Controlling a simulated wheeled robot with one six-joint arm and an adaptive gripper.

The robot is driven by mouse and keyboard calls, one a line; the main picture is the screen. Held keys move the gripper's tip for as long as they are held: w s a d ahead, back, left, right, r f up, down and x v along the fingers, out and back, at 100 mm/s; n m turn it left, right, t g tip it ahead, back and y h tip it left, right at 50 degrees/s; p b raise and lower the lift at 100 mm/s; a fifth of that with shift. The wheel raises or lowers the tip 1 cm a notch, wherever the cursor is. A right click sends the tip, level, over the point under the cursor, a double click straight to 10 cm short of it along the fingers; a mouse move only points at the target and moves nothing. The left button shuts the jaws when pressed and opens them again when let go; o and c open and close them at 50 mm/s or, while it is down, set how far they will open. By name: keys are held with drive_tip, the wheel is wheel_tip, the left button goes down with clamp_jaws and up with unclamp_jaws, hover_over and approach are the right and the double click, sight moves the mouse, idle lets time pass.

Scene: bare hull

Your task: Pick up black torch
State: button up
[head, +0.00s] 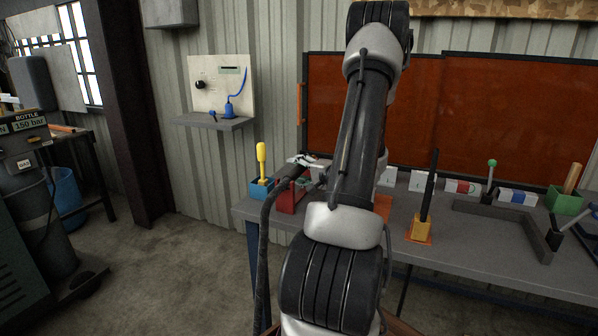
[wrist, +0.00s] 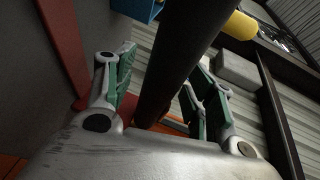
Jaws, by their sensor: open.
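The black torch (head: 283,186) rests at the red holder (head: 287,203) near the bench's left end, with a dark hose hanging down past the front edge. In the wrist view a thick dark cylinder, seemingly the torch (wrist: 182,50), passes between the fingers. My gripper (head: 306,161) is at the torch, partly hidden behind my arm. In the wrist view my gripper (wrist: 160,97) is open, with green-padded fingers on either side of the cylinder. A gap shows on the right; contact on the left is unclear. A red upright (wrist: 66,60) stands at left.
A blue box (head: 261,188) with a yellow-handled tool (head: 261,160) stands just left of the holder. A black upright piece in a yellow block (head: 420,228), an angled steel bar (head: 500,215) and a green box (head: 565,202) are on the bench at right. An orange screen (head: 480,110) stands behind.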

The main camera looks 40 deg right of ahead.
drive_tip(key=shift+w, duration=0.1)
drive_tip(key=shift+c, duration=0.5)
clamp_jaws()
wheel_tip(320, 180, up, 10)
drive_tip(key=shift+r, duration=0.1)
idle(0.4)
